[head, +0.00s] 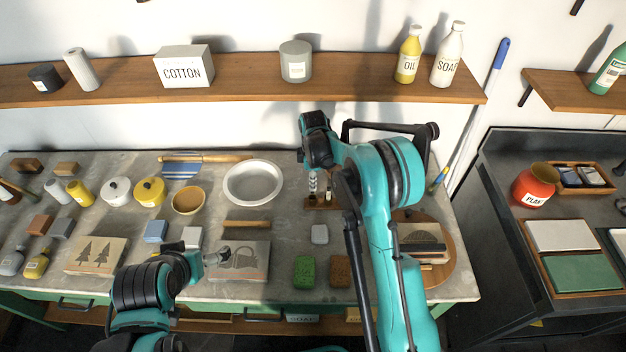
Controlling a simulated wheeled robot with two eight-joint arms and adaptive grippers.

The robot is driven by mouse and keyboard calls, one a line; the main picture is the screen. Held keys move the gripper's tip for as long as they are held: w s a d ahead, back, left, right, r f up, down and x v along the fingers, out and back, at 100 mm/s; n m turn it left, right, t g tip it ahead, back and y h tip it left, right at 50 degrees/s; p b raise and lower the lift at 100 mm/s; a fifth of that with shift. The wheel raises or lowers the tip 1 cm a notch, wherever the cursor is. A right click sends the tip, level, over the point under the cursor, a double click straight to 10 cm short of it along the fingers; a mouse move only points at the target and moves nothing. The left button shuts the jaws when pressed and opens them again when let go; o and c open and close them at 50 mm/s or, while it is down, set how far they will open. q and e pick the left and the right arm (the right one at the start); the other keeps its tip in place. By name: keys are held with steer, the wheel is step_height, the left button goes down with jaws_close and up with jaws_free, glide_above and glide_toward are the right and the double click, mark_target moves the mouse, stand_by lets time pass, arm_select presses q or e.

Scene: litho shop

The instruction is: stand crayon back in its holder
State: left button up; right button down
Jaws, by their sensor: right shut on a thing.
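My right gripper (313,188) points down at the back of the stone-topped table, right of the white basin. It is shut on a thin thing, most likely the crayon, which is too small and too covered to make out clearly. A small brown wooden holder (320,204) is right below the fingertips. My arm hides part of it, and I cannot tell whether the crayon touches it. My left gripper (217,257) hangs over the left part of the stone with the basket drawing (248,264). Its fingers are too small to read.
A white basin (253,184) stands left of the holder. A grey block (319,234), a green sponge (304,272) and a brown one (340,272) lie in front. A round wooden board (440,272) is at right. The shelf (240,83) runs above the table's back.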

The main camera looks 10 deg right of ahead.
steer(key=shift+f+b, duration=0.35)
steer(key=shift+f, duration=0.55)
steer(key=shift+f+b, duration=1.4)
steer(key=shift+f, duration=0.15)
steer(key=c, duration=1.5)
jaws_free()
step_height(320, 180, up, 12)
steer(key=shift+r, duration=0.1)
